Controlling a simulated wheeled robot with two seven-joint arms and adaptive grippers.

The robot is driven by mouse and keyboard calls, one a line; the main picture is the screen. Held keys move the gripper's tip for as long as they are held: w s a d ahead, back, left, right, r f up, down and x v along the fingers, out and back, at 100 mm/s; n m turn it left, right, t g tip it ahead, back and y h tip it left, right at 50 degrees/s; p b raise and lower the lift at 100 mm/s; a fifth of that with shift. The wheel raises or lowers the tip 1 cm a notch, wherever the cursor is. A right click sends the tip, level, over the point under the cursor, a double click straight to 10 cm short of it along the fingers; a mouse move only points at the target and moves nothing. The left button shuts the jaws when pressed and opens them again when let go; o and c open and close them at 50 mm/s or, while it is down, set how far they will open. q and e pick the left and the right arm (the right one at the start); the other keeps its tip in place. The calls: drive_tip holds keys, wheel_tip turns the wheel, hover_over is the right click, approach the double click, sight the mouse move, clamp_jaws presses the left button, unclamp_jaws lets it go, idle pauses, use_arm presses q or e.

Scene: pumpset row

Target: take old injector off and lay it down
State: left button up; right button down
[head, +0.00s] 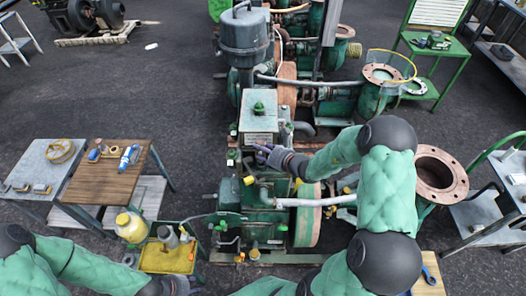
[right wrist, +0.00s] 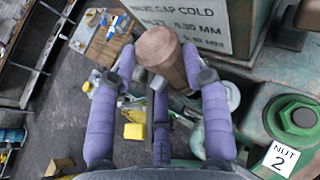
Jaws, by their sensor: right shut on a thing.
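My right gripper (head: 263,150) is at the front of the green engine (head: 258,195), just below its lettered box. In the right wrist view its purple fingers (right wrist: 158,75) are closed around a brown, rusty-looking cylinder (right wrist: 158,50), which appears to be the old injector. Its far end shows in front of the lettered plate (right wrist: 205,22); I cannot tell whether it touches the engine. The injector is too small to make out in the head view. My left gripper (head: 172,286) is low at the bottom edge, partly cut off, its fingers unclear.
A green nut (right wrist: 298,115) with a "NUT 2" label (right wrist: 282,158) is right of the fingers. A yellow tray (head: 160,266) with a yellow jug (head: 131,227) beside it stands front left. A wooden-topped table (head: 105,180) holds small items, with bare wood at its front.

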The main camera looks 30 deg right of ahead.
drive_tip(key=shift+r+p, duration=0.55)
drive_tip(key=shift+r, duration=0.65)
drive_tip(key=c, duration=1.1)
unclamp_jaws()
drive_tip(key=shift+c, duration=0.2)
clamp_jaws()
drive_tip(key=shift+f, duration=0.1)
